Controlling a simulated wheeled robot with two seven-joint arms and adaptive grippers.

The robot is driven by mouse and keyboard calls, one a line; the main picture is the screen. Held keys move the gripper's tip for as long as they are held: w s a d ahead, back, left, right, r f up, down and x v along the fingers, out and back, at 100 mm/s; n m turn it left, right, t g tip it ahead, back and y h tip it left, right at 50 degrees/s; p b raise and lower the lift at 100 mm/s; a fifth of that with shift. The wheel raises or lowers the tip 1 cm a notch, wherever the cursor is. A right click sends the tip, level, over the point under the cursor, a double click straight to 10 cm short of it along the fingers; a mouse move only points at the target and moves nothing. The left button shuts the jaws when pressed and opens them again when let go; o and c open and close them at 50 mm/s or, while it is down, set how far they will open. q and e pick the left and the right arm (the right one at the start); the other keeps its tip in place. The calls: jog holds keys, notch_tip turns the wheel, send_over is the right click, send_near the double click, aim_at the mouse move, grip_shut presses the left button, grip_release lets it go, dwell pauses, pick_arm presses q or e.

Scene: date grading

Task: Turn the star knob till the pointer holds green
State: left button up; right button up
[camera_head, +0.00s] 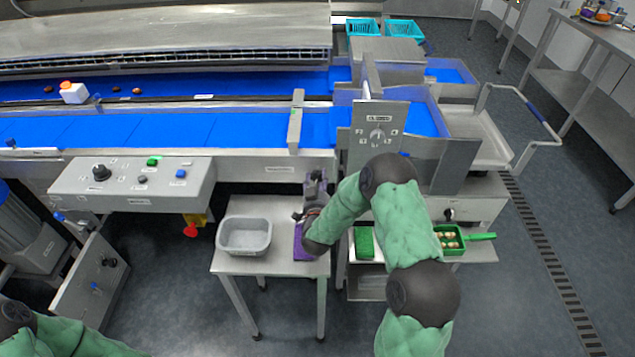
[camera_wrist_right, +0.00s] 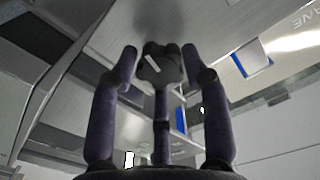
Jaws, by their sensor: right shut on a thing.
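The dark star knob (camera_wrist_right: 160,66) with a white mark on it shows in the right wrist view, under a grey metal face. My right gripper (camera_head: 316,184) is at the front edge of the conveyor, above the small steel table. In the right wrist view its purple fingers (camera_wrist_right: 158,72) stand around the knob and are shut on it. In the head view I cannot make out the knob behind the gripper. I cannot make out a pointer or a green zone. My left gripper is out of view; only part of my left arm shows at lower left.
A grey tub (camera_head: 244,237) and a purple thing (camera_head: 302,243) are on the small table (camera_head: 238,268). A control box (camera_head: 130,184) with a dark knob and buttons is at left. A dial panel (camera_head: 377,118) stands beyond my right arm. A green tray (camera_head: 449,239) is at right.

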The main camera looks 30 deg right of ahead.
jog(key=shift+w+d+r, duration=0.1)
jog(key=shift+w+r, duration=0.15)
jog(key=shift+r, duration=0.35)
jog(key=o, duration=1.1)
jog(key=shift+s+f, duration=0.1)
jog(key=shift+f, duration=0.05)
jog(key=shift+f, duration=0.15)
jog(key=shift+s+a, duration=0.35)
jog(key=shift+s, duration=0.1)
jog(key=v, duration=1.1)
jog(key=shift+f, duration=0.1)
